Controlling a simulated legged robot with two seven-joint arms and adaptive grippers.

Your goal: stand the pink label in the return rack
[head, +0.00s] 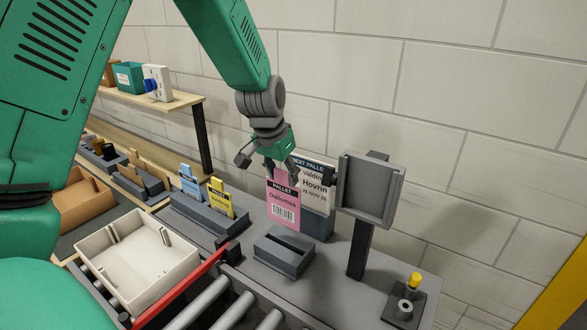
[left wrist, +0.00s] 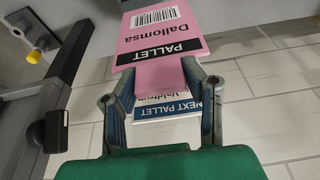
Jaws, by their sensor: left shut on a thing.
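The pink label (head: 284,207), with a black PALLET header and a barcode, hangs upright from my left gripper (head: 281,168). The gripper is shut on its top edge; the label also shows in the left wrist view (left wrist: 150,42) between the fingers (left wrist: 158,75). Its lower edge is near a grey single-slot block (head: 283,255); I cannot tell whether they touch. A long dark grey rack (head: 200,216) to the left holds a blue label (head: 189,182) and a yellow label (head: 221,200). Which holder is the return rack is not marked. My right gripper is not in view.
A white NEXT PALLET card (head: 317,185) stands close behind the pink label. A grey screen on a post (head: 370,190) rises to the right. A beige tray (head: 140,262) sits on rollers at front left. A yellow-topped device (head: 411,296) stands at right.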

